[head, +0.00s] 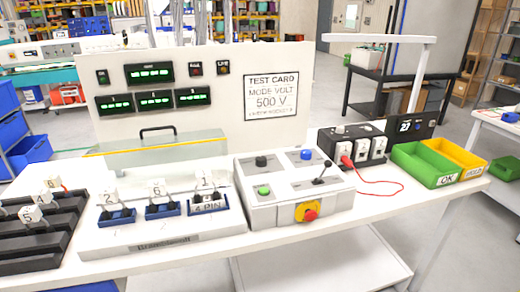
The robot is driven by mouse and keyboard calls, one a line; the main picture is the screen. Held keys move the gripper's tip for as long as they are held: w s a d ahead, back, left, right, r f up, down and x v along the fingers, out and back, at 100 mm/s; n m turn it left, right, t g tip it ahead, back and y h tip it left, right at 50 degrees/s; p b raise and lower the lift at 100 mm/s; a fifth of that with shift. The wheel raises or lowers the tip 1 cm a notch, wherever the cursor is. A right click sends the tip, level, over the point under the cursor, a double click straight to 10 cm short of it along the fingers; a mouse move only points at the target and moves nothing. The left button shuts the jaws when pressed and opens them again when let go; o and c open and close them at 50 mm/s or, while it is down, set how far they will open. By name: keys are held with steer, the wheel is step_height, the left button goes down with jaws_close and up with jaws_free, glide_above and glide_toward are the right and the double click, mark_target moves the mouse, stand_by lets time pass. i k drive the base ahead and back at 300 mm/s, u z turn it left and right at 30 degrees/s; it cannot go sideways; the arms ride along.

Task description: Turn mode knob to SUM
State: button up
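A light grey control box (285,215) stands on the white bench. On its top are a black knob (261,161) at the back left and a blue knob or button (306,154) at the back right. A green button (264,190) is at the front left, and a black lever (320,174) at the front right. The labels are too small to read, so I cannot tell which control is the mode knob, where it points or where SUM is. My gripper is not in view.
A red emergency stop (309,214) is on the box's front. A test card (271,96) reading "MODE VOLT 500 V" hangs on the display panel (220,107). Cable fixtures (160,236) stand left; a black device (350,143) with a red lead and green bin (424,166) stand right.

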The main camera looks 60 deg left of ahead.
mark_target(261, 161)
steer(key=u, duration=1.75)
